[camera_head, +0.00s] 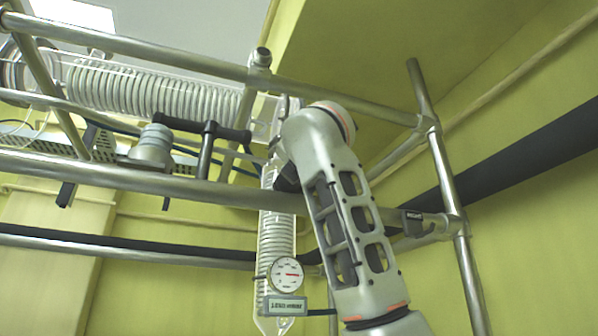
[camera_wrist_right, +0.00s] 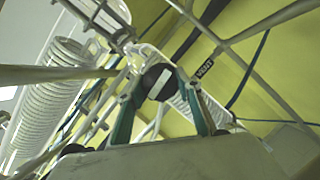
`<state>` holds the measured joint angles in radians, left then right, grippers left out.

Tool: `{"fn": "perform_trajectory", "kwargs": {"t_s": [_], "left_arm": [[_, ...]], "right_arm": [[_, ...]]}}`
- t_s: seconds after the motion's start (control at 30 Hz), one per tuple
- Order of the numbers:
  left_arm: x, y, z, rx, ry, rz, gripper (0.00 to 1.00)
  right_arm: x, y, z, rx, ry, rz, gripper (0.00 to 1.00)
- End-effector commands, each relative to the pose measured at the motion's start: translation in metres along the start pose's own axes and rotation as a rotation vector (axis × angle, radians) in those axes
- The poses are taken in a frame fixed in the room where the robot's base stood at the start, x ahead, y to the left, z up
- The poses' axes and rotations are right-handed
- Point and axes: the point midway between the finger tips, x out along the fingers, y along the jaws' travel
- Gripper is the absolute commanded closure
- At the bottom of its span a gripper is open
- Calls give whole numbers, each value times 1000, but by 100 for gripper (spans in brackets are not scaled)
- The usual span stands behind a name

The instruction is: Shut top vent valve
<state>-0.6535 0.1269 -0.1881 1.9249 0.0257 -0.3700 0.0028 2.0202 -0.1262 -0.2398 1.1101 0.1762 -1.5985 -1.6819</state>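The vent valve's black, rounded handle (camera_wrist_right: 159,82) with a pale band shows in the right wrist view. A black tag reading VENT (camera_wrist_right: 205,68) is just to its right. My right gripper (camera_wrist_right: 160,88) has its two teal fingers on either side of the handle, and the fingertips appear closed against it. In the head view my right arm rises from the bottom right, and its wrist hides the gripper and valve. How far the valve is turned is not clear. My left gripper is in neither view.
Metal frame rails (camera_head: 180,188) cross in front of the glassware. A coiled glass condenser (camera_head: 150,92) lies at upper left. A vertical glass column (camera_head: 275,235) with a round dial gauge (camera_head: 287,274) hangs beside my right arm. A black T-shaped bar (camera_head: 203,129) stands left of the wrist.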

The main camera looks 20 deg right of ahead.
Motion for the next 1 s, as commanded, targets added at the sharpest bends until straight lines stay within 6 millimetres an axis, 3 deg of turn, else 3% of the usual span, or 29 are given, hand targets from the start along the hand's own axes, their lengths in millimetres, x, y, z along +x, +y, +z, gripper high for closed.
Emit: {"fn": "perform_trajectory", "kwargs": {"t_s": [0.47,1.0], "left_arm": [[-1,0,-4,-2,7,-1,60],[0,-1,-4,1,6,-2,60]], "right_arm": [[-4,1,0,-1,0,1,49],[-71,0,1,1,-1,2,49]]}}
